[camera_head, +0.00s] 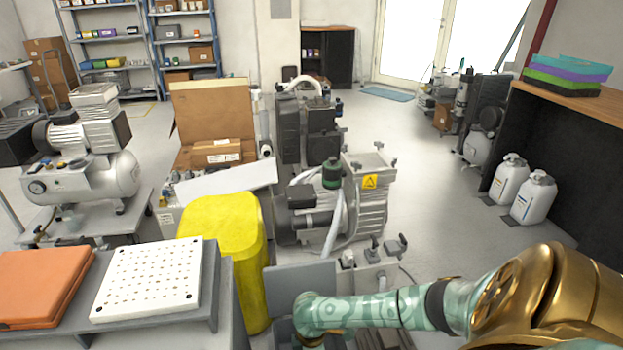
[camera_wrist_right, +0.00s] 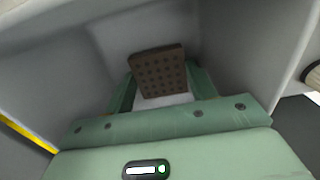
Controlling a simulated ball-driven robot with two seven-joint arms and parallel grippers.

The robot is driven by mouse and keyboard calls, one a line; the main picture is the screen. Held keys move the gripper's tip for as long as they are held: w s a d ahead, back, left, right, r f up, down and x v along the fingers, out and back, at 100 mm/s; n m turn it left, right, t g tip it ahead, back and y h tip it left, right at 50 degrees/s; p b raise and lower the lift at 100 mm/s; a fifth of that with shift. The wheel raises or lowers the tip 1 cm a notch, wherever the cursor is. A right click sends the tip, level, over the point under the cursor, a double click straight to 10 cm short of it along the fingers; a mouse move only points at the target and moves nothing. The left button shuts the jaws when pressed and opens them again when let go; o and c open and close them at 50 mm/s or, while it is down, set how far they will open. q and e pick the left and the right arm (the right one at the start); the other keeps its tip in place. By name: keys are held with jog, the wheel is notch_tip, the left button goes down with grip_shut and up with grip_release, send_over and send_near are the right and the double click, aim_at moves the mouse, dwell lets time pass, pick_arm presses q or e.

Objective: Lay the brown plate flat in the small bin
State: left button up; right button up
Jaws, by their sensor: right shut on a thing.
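The brown plate (camera_wrist_right: 158,72), dotted with rows of small holes, shows in the right wrist view between the green fingers of my right gripper (camera_wrist_right: 162,84). The gripper is shut on it, and the plate looks tilted, not flat. Grey walls of the small bin (camera_wrist_right: 75,45) surround plate and fingers. In the head view the bin's grey wall (camera_head: 300,282) shows low in the middle, with my right arm reaching down in front of it. The plate is hidden there, and the right fingertips are out of sight. My left gripper is in neither view.
A yellow bin (camera_head: 252,270) stands just left of the grey bin. A white perforated board (camera_head: 153,279) and an orange stack (camera_head: 38,285) lie on a grey bench at lower left. A compressor (camera_head: 365,205) stands behind the bin. Open floor (camera_head: 430,220) lies to the right.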

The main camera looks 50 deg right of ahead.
jog(key=shift+f, duration=0.1)
dwell(0.7)
jog(key=o, duration=1.1)
jog(key=shift+o, duration=0.2)
jog(key=shift+o, duration=0.6)
jog(key=shift+s+a+f, duration=0.15)
jog(key=shift+c, duration=0.3)
